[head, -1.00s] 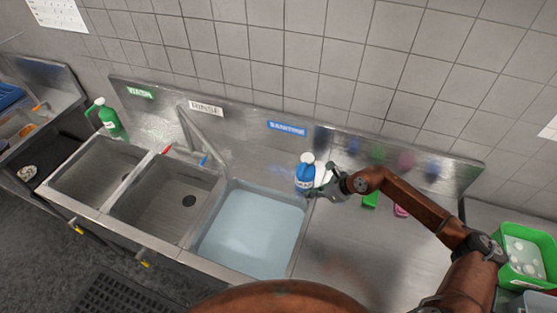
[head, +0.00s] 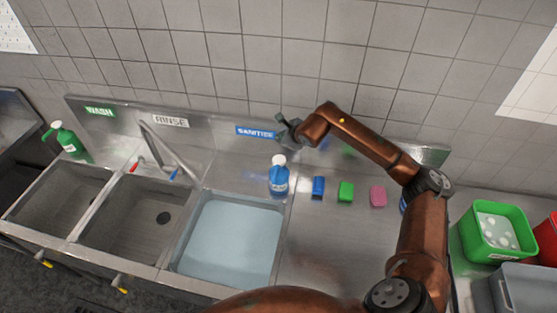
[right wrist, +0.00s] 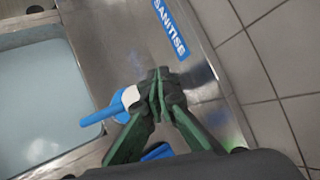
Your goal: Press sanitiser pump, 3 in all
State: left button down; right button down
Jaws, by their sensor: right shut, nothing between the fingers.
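The sanitiser pump bottle (head: 279,177), blue with a white top and a pale label, stands upright on the steel counter by the back right corner of the water-filled sanitise sink (head: 228,236). My right gripper (head: 283,126) is shut and empty, raised above the bottle in the head view, in front of the steel splashback. In the right wrist view its closed fingers (right wrist: 158,88) lie just right of the bottle's white top (right wrist: 131,97); I see no contact. The bottle's blue part (right wrist: 101,113) reaches left over the sink rim. My left gripper is not in view.
Blue (head: 318,187), green (head: 346,192) and pink (head: 378,195) blocks stand on the counter right of the bottle. A green bottle (head: 66,139) stands by the wash sink. A tap (head: 165,150) rises behind the rinse sink. A green crate (head: 494,232) is at right.

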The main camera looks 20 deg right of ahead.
aim_at(280, 161)
notch_tip(280, 161, down, 8)
jog(key=b, duration=0.2)
jog(key=shift+b, duration=0.35)
jog(key=shift+f+b, duration=0.4)
dwell(0.8)
jog(key=shift+f+b, duration=0.35)
jog(key=shift+b, duration=0.3)
